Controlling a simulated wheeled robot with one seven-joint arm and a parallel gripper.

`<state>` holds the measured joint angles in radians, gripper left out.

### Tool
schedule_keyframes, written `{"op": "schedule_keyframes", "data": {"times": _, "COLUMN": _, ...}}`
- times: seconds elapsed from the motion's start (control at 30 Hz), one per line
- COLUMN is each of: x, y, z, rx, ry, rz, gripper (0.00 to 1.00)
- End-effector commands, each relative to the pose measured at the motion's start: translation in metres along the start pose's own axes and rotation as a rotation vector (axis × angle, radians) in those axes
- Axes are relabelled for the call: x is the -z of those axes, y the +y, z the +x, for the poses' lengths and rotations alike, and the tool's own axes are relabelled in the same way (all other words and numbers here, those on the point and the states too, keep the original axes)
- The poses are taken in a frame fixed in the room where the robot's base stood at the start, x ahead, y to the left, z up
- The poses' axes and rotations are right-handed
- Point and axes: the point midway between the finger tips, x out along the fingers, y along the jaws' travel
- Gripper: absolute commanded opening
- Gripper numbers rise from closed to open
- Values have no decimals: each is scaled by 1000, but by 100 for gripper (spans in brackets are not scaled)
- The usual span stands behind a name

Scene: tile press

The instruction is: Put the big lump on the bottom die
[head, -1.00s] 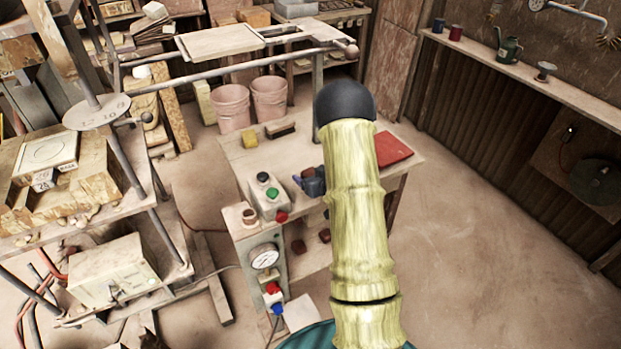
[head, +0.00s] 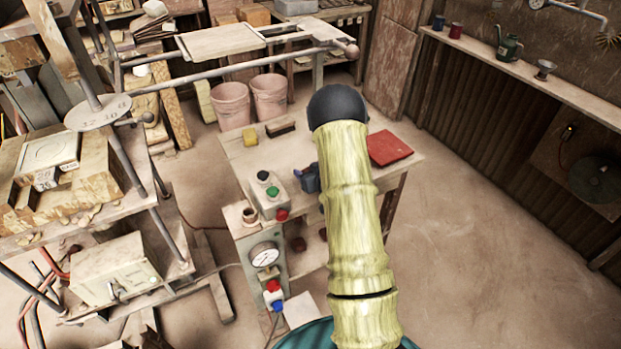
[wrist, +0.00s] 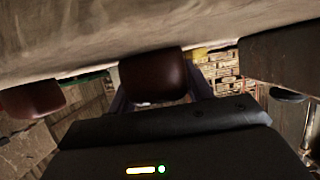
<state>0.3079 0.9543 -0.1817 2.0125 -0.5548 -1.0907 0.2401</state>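Two reddish-brown lumps lie on the low shelf under the worktable in the head view, one at the left (head: 298,244) and one partly hidden by my arm (head: 323,234). In the wrist view, one lump (wrist: 153,76) is in the middle, and another (wrist: 32,98) is at the left edge. I cannot tell for sure which is the big one. My gripper (wrist: 161,97) is open, its bluish fingers on either side of the middle lump; contact is unclear. A pale square block with a round outline, seemingly the bottom die (head: 50,150), sits on the press at left.
The worktable (head: 240,165) carries a button box (head: 268,196), a yellow sponge (head: 250,137), a brush and a red mat (head: 389,148). A pressure gauge (head: 264,255) is on its front. Open floor (head: 470,250) lies to the right.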

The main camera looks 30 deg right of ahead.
Motion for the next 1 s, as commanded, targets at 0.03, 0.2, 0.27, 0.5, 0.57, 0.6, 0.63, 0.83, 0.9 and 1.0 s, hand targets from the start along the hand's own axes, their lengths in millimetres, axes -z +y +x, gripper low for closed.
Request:
{"op": "schedule_keyframes", "data": {"times": 0.03, "x": 0, "y": 0, "z": 0, "rx": 0, "ry": 0, "rz": 0, "gripper": 25}}
{"op": "schedule_keyframes", "data": {"times": 0.2, "x": 1, "y": 0, "z": 0, "rx": 0, "ry": 2, "rz": 0, "gripper": 16}}
{"op": "schedule_keyframes", "data": {"times": 0.27, "x": 1, "y": 0, "z": 0, "rx": 0, "ry": 2, "rz": 0, "gripper": 16}}
{"op": "schedule_keyframes", "data": {"times": 0.5, "x": 14, "y": 0, "z": -5, "rx": 0, "ry": 5, "rz": -1, "gripper": 16}}
{"op": "schedule_keyframes", "data": {"times": 0.57, "x": 21, "y": 0, "z": -8, "rx": -1, "ry": 4, "rz": 0, "gripper": 16}}
{"op": "schedule_keyframes", "data": {"times": 0.6, "x": 27, "y": 0, "z": -11, "rx": -1, "ry": 6, "rz": 0, "gripper": 16}}
{"op": "schedule_keyframes", "data": {"times": 0.63, "x": 32, "y": 1, "z": -12, "rx": -1, "ry": 6, "rz": -1, "gripper": 16}}
{"op": "schedule_keyframes", "data": {"times": 0.83, "x": 65, "y": 0, "z": -26, "rx": -1, "ry": 6, "rz": -2, "gripper": 16}}
{"op": "schedule_keyframes", "data": {"times": 0.9, "x": 75, "y": 0, "z": -31, "rx": 0, "ry": 6, "rz": -2, "gripper": 16}}
{"op": "schedule_keyframes", "data": {"times": 1.0, "x": 86, "y": 0, "z": -35, "rx": 0, "ry": 4, "rz": -1, "gripper": 16}}
